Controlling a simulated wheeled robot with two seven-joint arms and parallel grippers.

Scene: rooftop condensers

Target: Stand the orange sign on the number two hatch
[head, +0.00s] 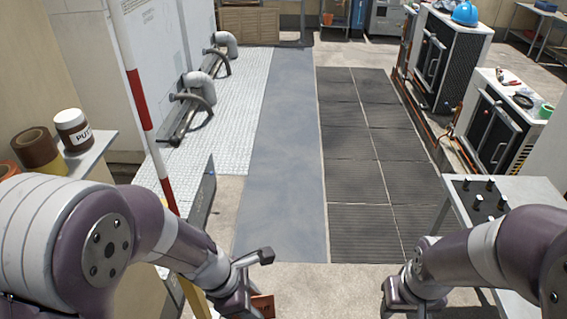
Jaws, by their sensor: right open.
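An orange-red piece (263,306) shows at the bottom edge beside my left gripper (250,282). It is mostly cut off, so I cannot tell whether it is the orange sign or whether the gripper touches it. The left gripper's fingers are partly hidden. My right gripper (395,305) is open at the bottom edge, over pale concrete, and its lower part is cut off. No number two hatch can be made out, and no number is readable on the floor panels.
Dark grated panels (375,150) and a smooth grey strip (280,150) run ahead, clear. Condenser units (500,118) and copper pipes stand right. A small table (515,190) is near my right arm. A red-white pole (140,100) and a shelf with a jar (73,130) stand left.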

